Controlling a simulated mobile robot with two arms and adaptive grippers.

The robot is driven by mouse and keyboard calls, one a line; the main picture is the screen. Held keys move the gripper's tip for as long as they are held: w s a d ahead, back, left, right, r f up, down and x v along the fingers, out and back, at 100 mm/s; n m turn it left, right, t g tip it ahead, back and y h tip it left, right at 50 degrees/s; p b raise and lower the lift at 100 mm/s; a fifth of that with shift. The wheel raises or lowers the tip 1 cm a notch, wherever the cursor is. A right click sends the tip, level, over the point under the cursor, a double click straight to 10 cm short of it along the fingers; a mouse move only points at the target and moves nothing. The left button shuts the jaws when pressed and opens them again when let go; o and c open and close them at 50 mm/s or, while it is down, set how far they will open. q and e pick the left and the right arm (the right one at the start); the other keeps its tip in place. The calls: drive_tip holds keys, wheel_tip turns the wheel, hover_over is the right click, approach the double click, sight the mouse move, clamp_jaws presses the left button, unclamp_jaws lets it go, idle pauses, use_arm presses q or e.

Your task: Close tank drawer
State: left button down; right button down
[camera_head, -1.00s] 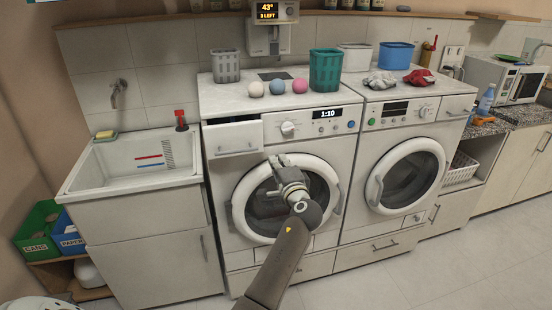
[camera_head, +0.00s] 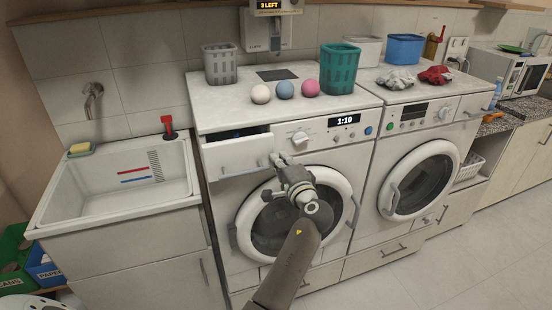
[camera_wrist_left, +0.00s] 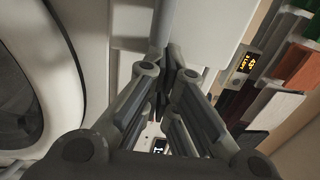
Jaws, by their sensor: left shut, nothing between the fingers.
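The tank drawer (camera_head: 239,154) is at the upper left of the left washing machine's front. It is pulled out, with a dark gap and a bit of blue showing behind its front panel. My left gripper (camera_head: 281,160) is shut and empty, just right of the drawer front in the head view. In the left wrist view my left gripper's fingers (camera_wrist_left: 170,58) are together near a pale panel; whether they touch it I cannot tell. My right gripper is not in view.
A sink (camera_head: 120,190) stands to the left. Three balls (camera_head: 285,90) and a green basket (camera_head: 339,69) are on the top.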

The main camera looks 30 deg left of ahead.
use_arm(q)
drive_tip(key=shift+w+r, duration=0.1)
idle(0.4)
drive_tip(key=b+x, duration=0.1)
drive_tip(key=x, duration=0.2)
idle(0.4)
